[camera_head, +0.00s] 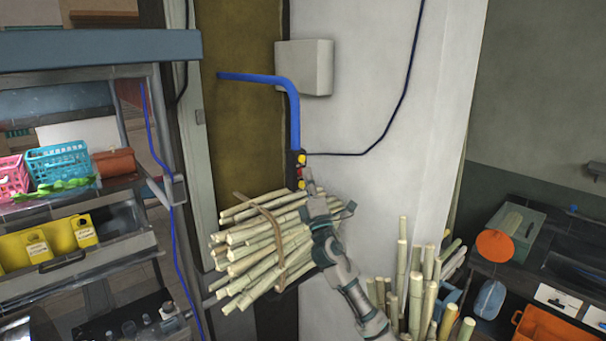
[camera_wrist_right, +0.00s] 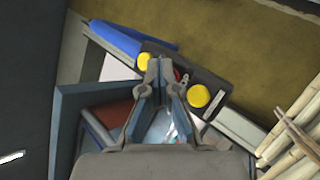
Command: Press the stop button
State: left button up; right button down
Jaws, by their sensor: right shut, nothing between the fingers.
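A small dark control box (camera_head: 293,160) hangs at the lower end of a blue pipe in the head view. In the right wrist view the same box (camera_wrist_right: 212,79) carries two yellow buttons, one left (camera_wrist_right: 143,61) and one right (camera_wrist_right: 198,96). A small red part (camera_wrist_right: 184,78) shows between them, partly hidden by my fingers; I cannot tell if it is the stop button. My right gripper (camera_wrist_right: 160,66) is shut and empty, its tips in front of the box between the yellow buttons. I cannot tell if they touch it. It also shows in the head view (camera_head: 309,183), just below the box.
A tied bundle of cane (camera_head: 255,245) lies below the box, close to my right arm. More canes (camera_head: 415,285) stand at the lower right. A shelf with baskets (camera_head: 58,161) is at left. A grey wall box (camera_head: 304,67) sits above on the white pillar.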

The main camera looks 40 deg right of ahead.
jog(key=shift+s, duration=0.1)
dwell(0.3)
jog(key=shift+s, duration=0.75)
jog(key=shift+s+d, duration=0.15)
jog(key=shift+s, duration=1.1)
jog(key=shift+s+d, duration=0.15)
jog(key=shift+s, duration=1.05)
jog(key=shift+f, duration=0.1)
